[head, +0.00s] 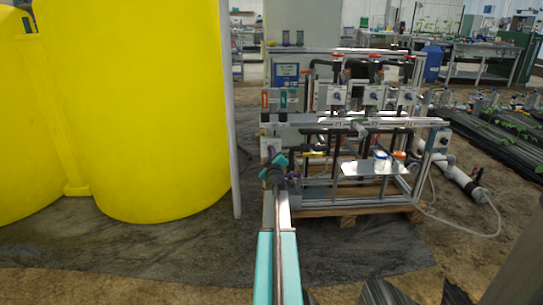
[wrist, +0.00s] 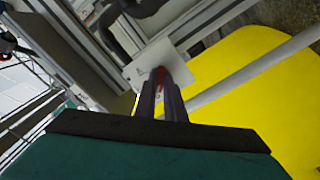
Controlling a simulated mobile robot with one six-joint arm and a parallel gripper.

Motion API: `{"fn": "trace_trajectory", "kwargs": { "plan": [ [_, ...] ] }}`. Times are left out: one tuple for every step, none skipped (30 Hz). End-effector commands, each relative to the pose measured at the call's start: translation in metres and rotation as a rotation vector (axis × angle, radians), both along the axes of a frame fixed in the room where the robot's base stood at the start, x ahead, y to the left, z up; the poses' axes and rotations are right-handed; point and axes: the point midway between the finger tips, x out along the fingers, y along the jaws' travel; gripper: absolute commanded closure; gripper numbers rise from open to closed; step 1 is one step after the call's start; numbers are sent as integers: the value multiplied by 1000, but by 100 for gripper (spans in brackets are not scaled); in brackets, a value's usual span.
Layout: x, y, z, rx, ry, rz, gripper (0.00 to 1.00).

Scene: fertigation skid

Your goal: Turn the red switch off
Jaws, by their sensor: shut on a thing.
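The red switch (wrist: 159,76) shows in the wrist view as a small red piece between my fingertips, in front of a pale plate (wrist: 172,60). My gripper (wrist: 161,88) is shut on the red switch, with its dark fingers pointing at the plate. In the head view my gripper (head: 276,163) is at the left end of the skid's frame, beside a pale box (head: 270,146). The red switch cannot be made out there. The fingers cover most of the switch, so its turn position cannot be told.
A large yellow tank (head: 135,110) stands left of the skid, with a grey upright pole (head: 230,110) between. The skid's metal rails (head: 380,124) and pipes lie to the right of my gripper. A small shelf (head: 362,170) holds jars. Dark ground sheeting (head: 190,250) lies open in front.

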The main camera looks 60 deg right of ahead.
Motion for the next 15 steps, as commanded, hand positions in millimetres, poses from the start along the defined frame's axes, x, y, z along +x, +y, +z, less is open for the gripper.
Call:
{"fn": "trace_trajectory", "kwargs": {
  "plan": [
    [-6, -5, 0, 1, 3, -10, 100],
    [-6, -5, 0, 1, 3, -10, 89],
    [-6, -5, 0, 1, 3, -10, 82],
    [-5, -5, 0, 1, 3, -9, 77],
    [-5, -4, 0, 0, 3, -8, 72],
    [-4, -4, 0, 2, 2, -7, 72],
    [-4, -3, 0, 1, 2, -6, 72],
    [-4, -3, 0, 1, 2, -6, 72],
    [-3, -3, 0, 0, 2, -6, 72],
    [-3, -3, 0, 1, 2, -5, 72],
    [-3, -2, 0, 1, 1, -4, 72],
    [-2, -2, 0, 1, 1, -4, 72],
    [-2, -2, 0, 1, 1, -4, 72],
    [-2, -2, 0, 1, 0, -4, 72],
    [-2, -1, 0, 1, 1, -3, 72]
  ]
}}
